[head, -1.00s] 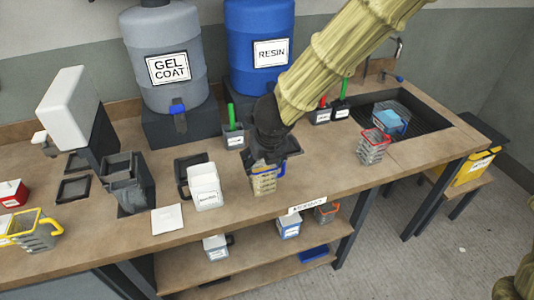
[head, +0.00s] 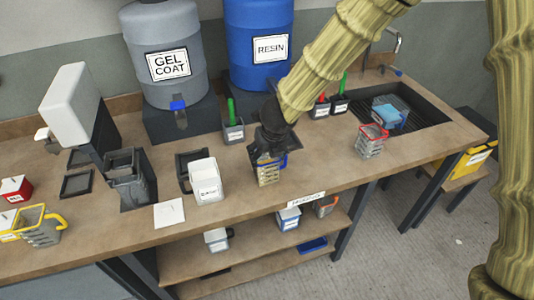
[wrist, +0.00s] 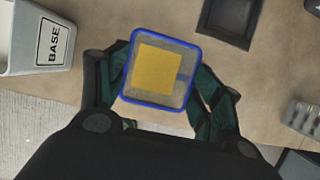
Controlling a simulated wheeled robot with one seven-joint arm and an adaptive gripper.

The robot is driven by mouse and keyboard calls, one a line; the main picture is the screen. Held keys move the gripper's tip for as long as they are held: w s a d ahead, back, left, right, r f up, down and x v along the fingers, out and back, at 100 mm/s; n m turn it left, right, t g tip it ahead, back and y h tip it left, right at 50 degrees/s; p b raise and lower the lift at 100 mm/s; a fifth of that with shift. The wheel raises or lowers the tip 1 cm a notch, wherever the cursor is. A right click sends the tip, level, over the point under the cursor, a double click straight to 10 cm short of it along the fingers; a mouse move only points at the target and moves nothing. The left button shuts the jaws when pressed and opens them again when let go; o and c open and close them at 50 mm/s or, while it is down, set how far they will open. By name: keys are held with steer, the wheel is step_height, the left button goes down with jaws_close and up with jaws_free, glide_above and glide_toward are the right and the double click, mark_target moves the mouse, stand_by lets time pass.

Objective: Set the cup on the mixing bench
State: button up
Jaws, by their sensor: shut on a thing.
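The cup (head: 268,176) is a small clear cup with a blue rim and yellowish contents. In the wrist view the cup (wrist: 160,70) shows from above, with a yellow square inside its blue rim. My gripper (head: 267,160) is shut on the cup from above, its dark green fingers (wrist: 160,88) on both sides of it. The cup is upright, over or on the front part of the brown mixing bench (head: 330,168). I cannot tell whether its base touches the bench top.
A white BASE container (head: 205,182) stands left of the cup. A red-rimmed cup (head: 370,142) stands to the right, before the sink (head: 425,110). A gel coat drum (head: 165,55) and resin drum (head: 258,45) stand behind. A lower shelf (head: 255,245) holds several containers.

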steer(key=shift+f, duration=0.15)
steer(key=o, duration=1.7)
steer(key=v, duration=1.2)
steer(key=shift+p, duration=0.35)
steer(key=shift+w, duration=0.1)
